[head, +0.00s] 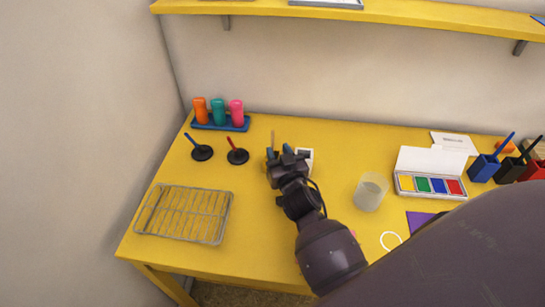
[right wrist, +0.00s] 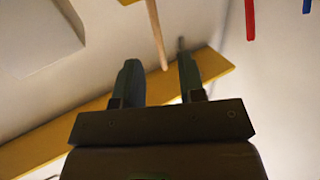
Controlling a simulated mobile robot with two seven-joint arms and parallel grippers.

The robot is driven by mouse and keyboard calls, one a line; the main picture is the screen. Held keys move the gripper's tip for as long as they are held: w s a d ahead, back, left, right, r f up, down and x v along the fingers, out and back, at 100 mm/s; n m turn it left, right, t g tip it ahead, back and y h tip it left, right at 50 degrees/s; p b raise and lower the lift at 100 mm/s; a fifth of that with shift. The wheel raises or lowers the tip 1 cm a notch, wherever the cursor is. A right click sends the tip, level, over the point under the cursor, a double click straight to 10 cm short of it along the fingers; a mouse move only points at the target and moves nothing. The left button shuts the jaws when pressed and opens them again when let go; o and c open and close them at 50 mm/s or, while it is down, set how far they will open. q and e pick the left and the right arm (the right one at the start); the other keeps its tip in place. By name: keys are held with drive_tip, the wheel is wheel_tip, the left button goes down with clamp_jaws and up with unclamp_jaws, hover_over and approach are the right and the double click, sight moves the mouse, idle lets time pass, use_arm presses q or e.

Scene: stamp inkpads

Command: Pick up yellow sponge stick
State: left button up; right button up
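The yellow sponge stick (head: 272,138) shows as a thin tan upright stick just beyond my right gripper (head: 279,152); its lower part is hidden by the gripper. In the right wrist view the stick (right wrist: 157,35) comes down from the top, and its end lies between the two fingers of the right gripper (right wrist: 158,62). The fingers are apart, with gaps visible on both sides of the stick. My left gripper is in neither view.
A blue stick (head: 193,140) and a red stick (head: 230,142) stand on black bases to the left. Colored bottles (head: 218,112) stand behind, a wire rack (head: 184,214) lies at front left. A white object (head: 307,155) is close right of the gripper; a cup (head: 370,192) stands farther right.

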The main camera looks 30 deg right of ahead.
sight(273, 141)
drive_tip(key=shift+x, duration=2.65)
clamp_jaws()
